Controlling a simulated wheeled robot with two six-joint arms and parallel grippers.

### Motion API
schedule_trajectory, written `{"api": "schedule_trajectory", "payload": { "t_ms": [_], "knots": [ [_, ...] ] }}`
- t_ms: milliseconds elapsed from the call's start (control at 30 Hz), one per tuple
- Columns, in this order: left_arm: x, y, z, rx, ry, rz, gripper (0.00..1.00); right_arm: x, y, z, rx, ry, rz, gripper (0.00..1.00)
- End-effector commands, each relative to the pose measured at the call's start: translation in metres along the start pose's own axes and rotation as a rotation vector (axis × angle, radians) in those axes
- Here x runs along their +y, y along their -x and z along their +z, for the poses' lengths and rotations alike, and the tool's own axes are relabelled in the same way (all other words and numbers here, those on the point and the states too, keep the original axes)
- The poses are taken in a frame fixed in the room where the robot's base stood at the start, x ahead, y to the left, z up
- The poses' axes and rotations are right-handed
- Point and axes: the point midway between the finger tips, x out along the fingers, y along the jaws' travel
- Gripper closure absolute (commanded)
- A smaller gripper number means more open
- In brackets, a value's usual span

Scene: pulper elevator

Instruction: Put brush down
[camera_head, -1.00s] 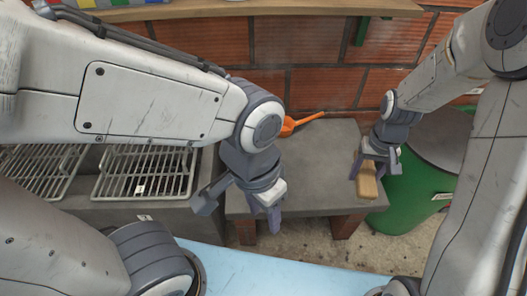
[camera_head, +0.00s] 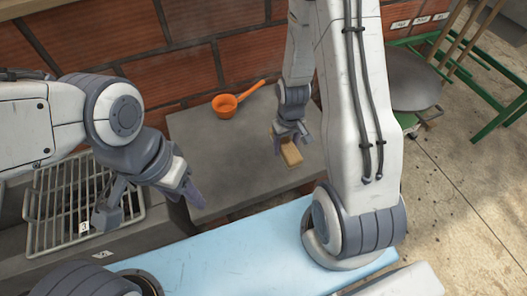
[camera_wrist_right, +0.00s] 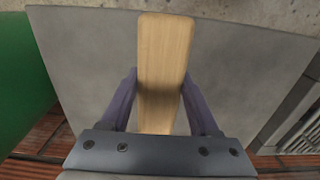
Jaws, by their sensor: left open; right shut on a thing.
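The brush (camera_head: 291,153) shows as a pale wooden block at the right part of the grey slab table (camera_head: 225,160). My right gripper (camera_head: 289,141) is shut on it from above, with one finger on each side. In the right wrist view the wooden brush (camera_wrist_right: 163,60) lies lengthwise between the fingers of the right gripper (camera_wrist_right: 160,88), over the grey slab. Bristles are hidden. I cannot tell whether the brush touches the slab. My left gripper (camera_head: 150,202) is open and empty, in front of the slab's left side.
An orange ladle (camera_head: 226,106) lies at the back of the slab. A wire rack (camera_head: 65,205) is at the left. A light blue surface (camera_head: 240,250) is in front. The slab's middle is clear. A green barrel (camera_wrist_right: 22,75) shows in the right wrist view.

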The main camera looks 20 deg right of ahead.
Motion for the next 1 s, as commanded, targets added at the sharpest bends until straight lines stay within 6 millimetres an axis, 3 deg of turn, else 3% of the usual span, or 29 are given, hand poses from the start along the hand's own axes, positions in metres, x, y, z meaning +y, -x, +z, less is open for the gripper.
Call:
{"api": "schedule_trajectory", "payload": {
  "t_ms": [200, 400, 567, 800, 1000],
  "knots": [
    [-0.001, -0.013, 0.001, 0.000, 0.000, 0.000, 0.50, -0.028, -0.034, -0.043, 0.001, 0.003, 0.000, 0.90],
    [-0.001, -0.017, 0.001, 0.000, 0.000, 0.000, 0.50, -0.043, -0.048, -0.065, 0.000, -0.001, 0.000, 0.90],
    [-0.002, -0.019, 0.001, 0.000, 0.000, 0.000, 0.50, -0.044, -0.055, -0.068, -0.002, -0.004, 0.000, 0.90],
    [-0.002, -0.030, 0.002, 0.000, 0.000, 0.000, 0.50, -0.044, -0.089, -0.068, -0.002, -0.004, 0.000, 0.90],
    [-0.002, -0.029, 0.002, 0.000, 0.000, 0.000, 0.50, -0.044, -0.089, -0.068, 0.000, -0.004, 0.000, 0.90]
  ]
}}
